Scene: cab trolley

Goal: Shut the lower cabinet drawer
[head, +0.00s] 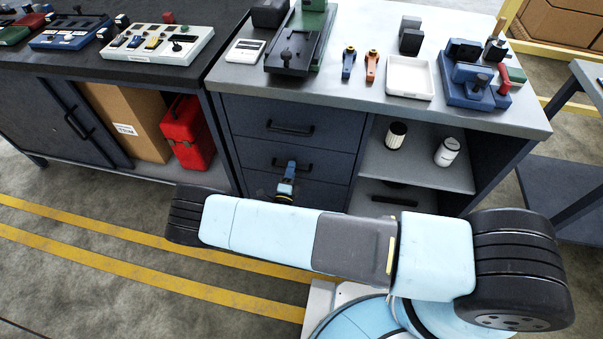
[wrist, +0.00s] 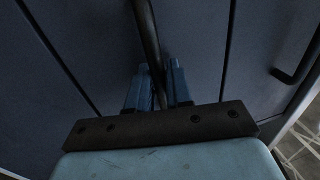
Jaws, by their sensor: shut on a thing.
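The cabinet (head: 340,150) has a stack of dark blue drawers on its left side. The top drawer has a black bar handle (head: 290,130). My gripper (head: 289,168) is at the black handle (head: 307,168) of the drawer below it, in front of the stack. In the wrist view, the two blue fingers (wrist: 158,88) are shut on this dark bar handle (wrist: 147,35), which passes between them. The drawer front (wrist: 195,40) fills the space behind. My arm hides the lowest part of the stack. I cannot tell how far any drawer stands out.
Another bar handle (wrist: 298,50) shows at the right of the wrist view. A red can (head: 187,133) stands in the left cabinet. Yellow-striped floor lies in front.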

